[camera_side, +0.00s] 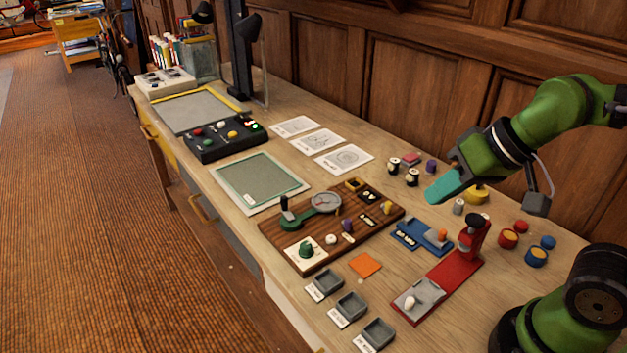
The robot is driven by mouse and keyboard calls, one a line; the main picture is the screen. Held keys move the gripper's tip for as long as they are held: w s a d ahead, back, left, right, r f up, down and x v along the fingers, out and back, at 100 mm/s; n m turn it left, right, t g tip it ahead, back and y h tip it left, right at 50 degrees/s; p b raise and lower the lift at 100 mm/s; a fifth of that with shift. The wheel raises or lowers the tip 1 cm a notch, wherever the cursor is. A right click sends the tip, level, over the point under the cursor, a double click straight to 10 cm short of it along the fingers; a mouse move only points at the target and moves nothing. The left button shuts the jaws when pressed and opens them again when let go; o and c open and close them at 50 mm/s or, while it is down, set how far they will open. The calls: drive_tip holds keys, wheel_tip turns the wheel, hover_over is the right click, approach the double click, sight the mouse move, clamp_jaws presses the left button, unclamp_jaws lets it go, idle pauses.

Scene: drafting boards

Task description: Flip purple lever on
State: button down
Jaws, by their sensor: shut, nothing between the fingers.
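The purple lever (347,225) stands on a dark wooden board (290,248), near the board's front right part, with a small label plate below it. It is too small to tell which way it is set. My gripper (430,196) has teal fingers, shut and empty. It hangs to the right of the board, above the table and apart from the lever.
Several grey trays (351,306) line the front edge.

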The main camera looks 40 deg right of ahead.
drive_tip(key=w+a+f+n+g+h, duration=0.3)
drive_tip(key=w+a+f+n+h, duration=0.15)
drive_tip(key=a+f, duration=0.45)
drive_tip(key=w+a+f+t+h, duration=0.2)
drive_tip(key=w+t, duration=0.1)
drive_tip(key=w, duration=0.4)
drive_tip(key=shift+h, duration=0.25)
